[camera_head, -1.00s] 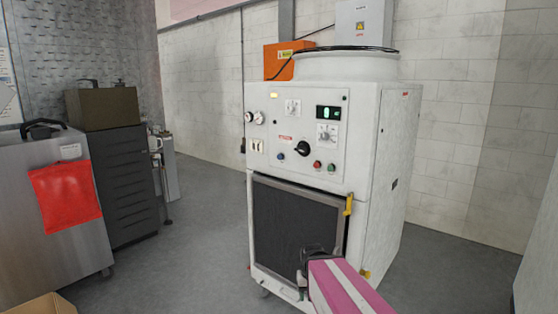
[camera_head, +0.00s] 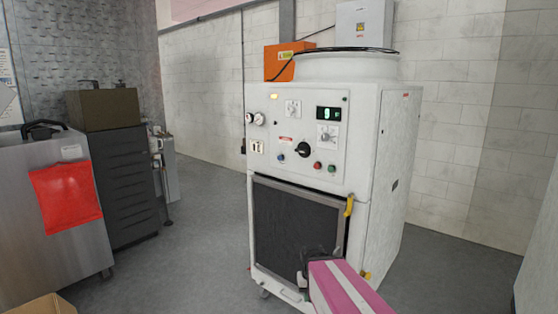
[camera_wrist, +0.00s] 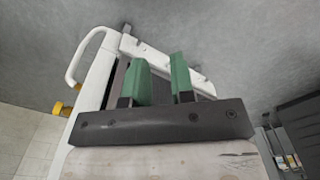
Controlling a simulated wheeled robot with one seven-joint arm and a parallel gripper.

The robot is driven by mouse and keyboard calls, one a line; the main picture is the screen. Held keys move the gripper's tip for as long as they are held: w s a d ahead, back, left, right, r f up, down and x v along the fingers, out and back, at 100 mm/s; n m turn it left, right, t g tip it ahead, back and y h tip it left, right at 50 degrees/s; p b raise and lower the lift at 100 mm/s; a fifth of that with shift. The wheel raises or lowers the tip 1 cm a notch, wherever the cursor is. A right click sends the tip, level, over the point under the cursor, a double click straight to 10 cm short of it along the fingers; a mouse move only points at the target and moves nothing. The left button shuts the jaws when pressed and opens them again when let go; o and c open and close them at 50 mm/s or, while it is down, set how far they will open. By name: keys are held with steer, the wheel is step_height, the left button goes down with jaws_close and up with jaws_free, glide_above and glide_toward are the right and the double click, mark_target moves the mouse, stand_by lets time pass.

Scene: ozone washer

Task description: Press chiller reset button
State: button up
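The white chiller (camera_head: 385,150) stands in the middle of the head view. Its front panel (camera_head: 300,112) holds a blue button (camera_head: 281,158) at lower left, a black rotary knob (camera_head: 302,149), a red button (camera_head: 317,165) and a green button (camera_head: 332,168). The labels are too small to read, so I cannot tell which is reset. My gripper shows in the wrist view (camera_wrist: 161,80) with two green fingers apart and nothing visible between them. In the head view my pink-and-white arm is low, in front of the dark grille (camera_head: 290,225), below the buttons; the fingertips are not clear there.
A yellow latch (camera_head: 349,206) sits at the grille's right edge. A cardboard box (camera_head: 45,304) is at lower left. Floor is clear between cabinets and chiller.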

jaws_close()
stand_by(1.4)
